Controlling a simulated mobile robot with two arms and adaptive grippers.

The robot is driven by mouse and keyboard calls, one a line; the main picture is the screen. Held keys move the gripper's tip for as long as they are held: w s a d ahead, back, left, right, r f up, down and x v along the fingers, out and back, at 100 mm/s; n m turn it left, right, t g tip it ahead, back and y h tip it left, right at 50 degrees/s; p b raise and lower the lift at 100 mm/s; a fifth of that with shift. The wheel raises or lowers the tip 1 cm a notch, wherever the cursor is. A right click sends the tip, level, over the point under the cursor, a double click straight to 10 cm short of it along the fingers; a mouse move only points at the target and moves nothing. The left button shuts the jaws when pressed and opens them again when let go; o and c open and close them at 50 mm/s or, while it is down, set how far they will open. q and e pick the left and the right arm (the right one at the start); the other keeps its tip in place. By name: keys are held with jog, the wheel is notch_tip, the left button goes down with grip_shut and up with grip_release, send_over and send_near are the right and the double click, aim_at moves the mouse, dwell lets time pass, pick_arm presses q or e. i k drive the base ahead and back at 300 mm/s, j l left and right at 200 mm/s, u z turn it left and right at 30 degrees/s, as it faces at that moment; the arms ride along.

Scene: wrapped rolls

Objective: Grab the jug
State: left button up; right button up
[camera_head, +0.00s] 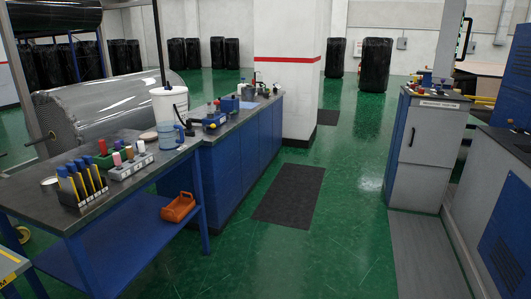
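A light blue jug (167,137) with a darker blue handle on its right side stands upright near the far right corner of the dark-topped workbench (121,186). Nothing touches it that I can make out. A white bucket (169,103) stands just behind it. Neither of my grippers is in view.
Blue cabinets (235,145) stand behind.

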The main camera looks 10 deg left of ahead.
aim_at(167, 131)
jog(key=i+l, duration=0.1)
jog(key=i, duration=1.75)
jog(key=j+u, duration=0.05)
jog(key=j, duration=0.05)
